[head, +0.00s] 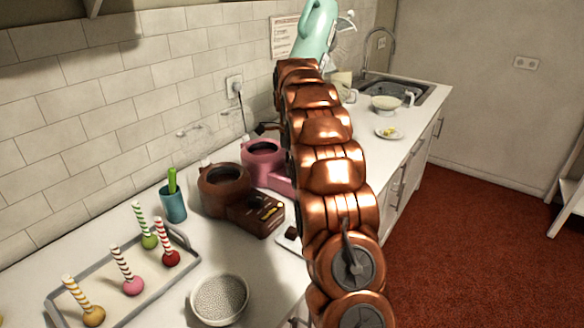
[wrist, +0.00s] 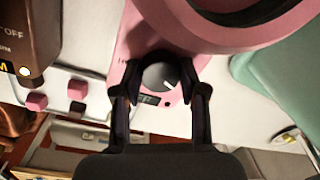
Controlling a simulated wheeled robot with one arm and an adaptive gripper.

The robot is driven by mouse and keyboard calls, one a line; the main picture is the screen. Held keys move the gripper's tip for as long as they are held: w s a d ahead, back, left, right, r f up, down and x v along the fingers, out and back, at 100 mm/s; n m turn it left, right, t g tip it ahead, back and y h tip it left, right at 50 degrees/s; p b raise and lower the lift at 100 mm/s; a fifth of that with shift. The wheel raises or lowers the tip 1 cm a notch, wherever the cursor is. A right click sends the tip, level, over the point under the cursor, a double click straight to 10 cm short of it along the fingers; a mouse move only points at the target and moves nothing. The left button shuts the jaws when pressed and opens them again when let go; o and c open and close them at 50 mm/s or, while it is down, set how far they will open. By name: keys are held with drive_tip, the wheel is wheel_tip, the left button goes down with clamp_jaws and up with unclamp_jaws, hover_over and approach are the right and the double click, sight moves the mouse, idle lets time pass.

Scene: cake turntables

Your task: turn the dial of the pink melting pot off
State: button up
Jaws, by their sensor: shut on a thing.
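The pink melting pot (head: 264,150) stands on the counter, partly hidden behind my arm in the head view. In the wrist view its pink body (wrist: 225,40) fills the upper middle. Its dark round dial (wrist: 157,74) has a white pointer mark, aimed toward the lower right of the picture. My gripper (wrist: 164,88) is shut on the dial, one finger on each side of it. Small print beside the dial is partly covered by the fingers.
A brown melting pot (head: 224,183) stands close to the pink one. A mint-green appliance (head: 315,38) is behind my arm. A teal cup (head: 173,204), a tray of striped-stick treats (head: 193,258) and a speckled bowl (head: 219,299) are nearer. A small plate (head: 389,133) lies right.

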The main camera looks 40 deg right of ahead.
drive_tip(key=shift+n, duration=0.6)
drive_tip(key=o, duration=1.1)
drive_tip(key=shift+o, duration=0.2)
drive_tip(key=shift+s+a+r, duration=0.1)
drive_tip(key=shift+r, duration=3.25)
drive_tip(key=shift+s+r, duration=0.1)
drive_tip(key=shift+r, duration=0.3)
drive_tip(key=shift+a+n, duration=0.1)
drive_tip(key=shift+n, duration=0.2)
